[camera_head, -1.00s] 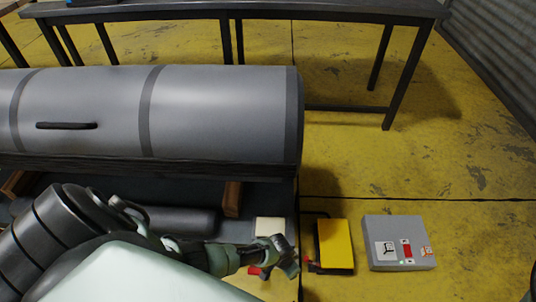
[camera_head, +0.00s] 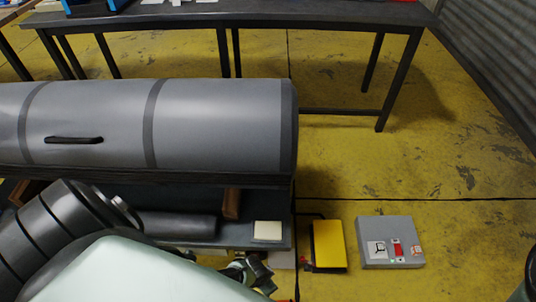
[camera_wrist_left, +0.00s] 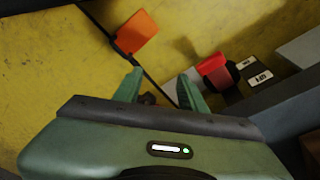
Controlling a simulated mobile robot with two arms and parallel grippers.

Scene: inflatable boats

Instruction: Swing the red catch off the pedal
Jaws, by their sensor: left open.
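In the head view, a yellow pedal (camera_head: 329,244) with a dark side lies on the floor right of the grey platform. A small red part (camera_head: 307,263), which looks like the catch, shows at its lower left. My left gripper (camera_head: 258,272) is left of the pedal, apart from it and partly hidden by my arm. My right gripper is not in view.
A grey box (camera_head: 389,244) with a red switch and labels stands right of the pedal. A large grey tube (camera_head: 215,122) lies on the dark platform, where a pale pad (camera_head: 268,230) sits. A table (camera_head: 300,15) stands behind. Floor at right is clear.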

